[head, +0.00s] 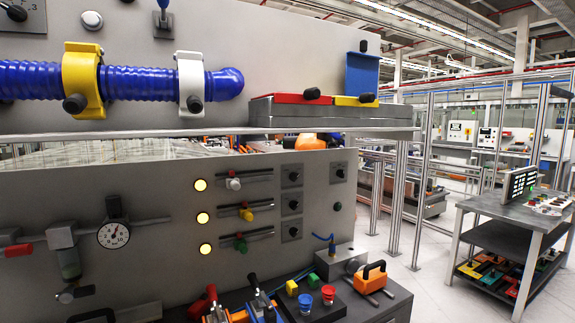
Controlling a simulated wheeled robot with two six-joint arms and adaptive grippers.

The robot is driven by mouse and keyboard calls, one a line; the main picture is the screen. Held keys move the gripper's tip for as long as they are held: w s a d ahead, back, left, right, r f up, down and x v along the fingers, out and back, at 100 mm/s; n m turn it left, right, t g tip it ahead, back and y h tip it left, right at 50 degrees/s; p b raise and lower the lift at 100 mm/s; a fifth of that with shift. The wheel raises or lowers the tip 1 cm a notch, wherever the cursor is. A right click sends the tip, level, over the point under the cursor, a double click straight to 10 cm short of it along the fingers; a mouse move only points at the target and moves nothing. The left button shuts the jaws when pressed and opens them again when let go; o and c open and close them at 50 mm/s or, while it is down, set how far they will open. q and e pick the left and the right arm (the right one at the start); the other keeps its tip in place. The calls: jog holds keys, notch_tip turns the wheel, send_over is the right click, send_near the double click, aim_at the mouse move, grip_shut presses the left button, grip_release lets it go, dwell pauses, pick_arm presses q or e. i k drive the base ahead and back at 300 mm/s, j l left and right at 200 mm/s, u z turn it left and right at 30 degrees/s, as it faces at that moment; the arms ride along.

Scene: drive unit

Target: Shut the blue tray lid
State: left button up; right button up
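The blue lid (362,75) stands upright at the right end of a flat grey tray (300,117) on the upper shelf. A dark knob (363,46) shows at its upper edge. Beside it, the red lid (297,98) and the yellow lid (355,101) lie flat on the tray, each with a black knob. The tray's inside under the blue lid cannot be seen from here. Neither of my grippers is in view.
A blue corrugated hose (140,82) with yellow and white clamps runs along the upper panel. Below the shelf edge (200,133) are sliders, lamps and a gauge (113,235). Floor to the right is open before a cart (500,208).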

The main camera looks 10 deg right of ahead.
aim_at(362, 69)
jog(key=i+l, duration=0.15)
jog(key=l, duration=0.2)
jog(key=i+l+u, duration=0.15)
jog(key=l, duration=0.2)
jog(key=i+l, duration=0.2)
jog(key=l, duration=0.2)
jog(key=i+l+u, duration=0.1)
jog(key=l, duration=0.25)
jog(key=i+l+u, duration=0.1)
jog(key=l, duration=0.3)
jog(key=i+l, duration=0.2)
jog(key=l, duration=0.2)
jog(key=i+l+u, duration=0.15)
jog(key=l, duration=0.25)
jog(key=i+l, duration=0.1)
jog(key=l, duration=0.3)
